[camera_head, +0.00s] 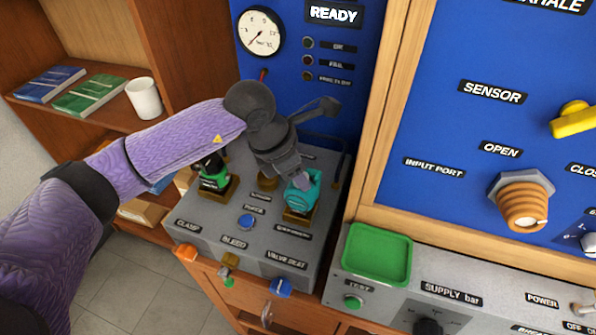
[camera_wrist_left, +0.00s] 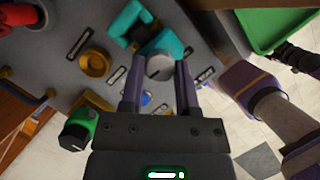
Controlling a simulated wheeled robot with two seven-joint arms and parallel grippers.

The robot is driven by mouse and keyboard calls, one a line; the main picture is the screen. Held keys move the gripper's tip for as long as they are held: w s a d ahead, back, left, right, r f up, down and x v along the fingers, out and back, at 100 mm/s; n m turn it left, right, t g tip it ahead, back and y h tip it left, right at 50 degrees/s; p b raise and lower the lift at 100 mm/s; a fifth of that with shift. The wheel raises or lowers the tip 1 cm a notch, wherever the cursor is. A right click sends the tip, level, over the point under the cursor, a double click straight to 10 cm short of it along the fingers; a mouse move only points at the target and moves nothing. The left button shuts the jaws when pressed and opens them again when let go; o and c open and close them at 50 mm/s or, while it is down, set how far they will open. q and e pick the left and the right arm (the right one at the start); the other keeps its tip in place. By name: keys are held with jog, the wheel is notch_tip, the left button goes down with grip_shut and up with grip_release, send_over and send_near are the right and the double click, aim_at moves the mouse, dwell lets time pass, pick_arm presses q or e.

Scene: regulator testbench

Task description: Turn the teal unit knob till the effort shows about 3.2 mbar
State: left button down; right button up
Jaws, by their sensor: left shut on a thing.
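The teal unit (camera_head: 301,199) stands on a brass-coloured base at the right of the grey bench top. In the left wrist view the teal unit (camera_wrist_left: 172,37) carries a round silver knob (camera_wrist_left: 159,68). My left gripper (camera_head: 301,183) reaches down to the teal unit from above. In the left wrist view the fingers of my left gripper (camera_wrist_left: 160,62) are on either side of the knob, shut on it. In the head view the gripper hides the knob. No effort reading in mbar is legible.
A green unit (camera_head: 214,177) stands left of the teal one. A blue button (camera_head: 247,222) lies in front. A dial gauge (camera_head: 261,31) and a READY sign (camera_head: 334,14) are on the blue panel behind. A green tray (camera_head: 377,254) sits at right; a wooden post rises beside the bench.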

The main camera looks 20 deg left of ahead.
pick_arm(q)
jog(key=m+b, duration=0.1)
jog(key=m+g+h+b, duration=0.1)
jog(key=m, duration=0.1)
jog(key=shift+w+f+m+b, duration=0.15)
jog(key=shift+m+b, duration=0.15)
jog(key=m+g+b, duration=0.2)
jog(key=m+b, duration=0.1)
jog(key=m, duration=0.1)
jog(key=shift+w+m, duration=0.1)
jog(key=shift+m, duration=0.2)
jog(key=m+g+b, duration=0.1)
jog(key=m+b, duration=0.1)
jog(key=m, duration=0.2)
jog(key=shift+w+g, duration=0.1)
jog(key=shift+g, duration=0.3)
jog(key=m+g+y+b, duration=0.1)
jog(key=m+b, duration=0.1)
jog(key=m, duration=0.2)
jog(key=shift+w, duration=0.1)
jog(key=shift+m+g+y, duration=0.4)
jog(key=shift+m, duration=0.8)
jog(key=shift+d+r+m+y, duration=0.15)
jog(key=shift+m+y, duration=0.25)
jog(key=shift+m, duration=0.7)
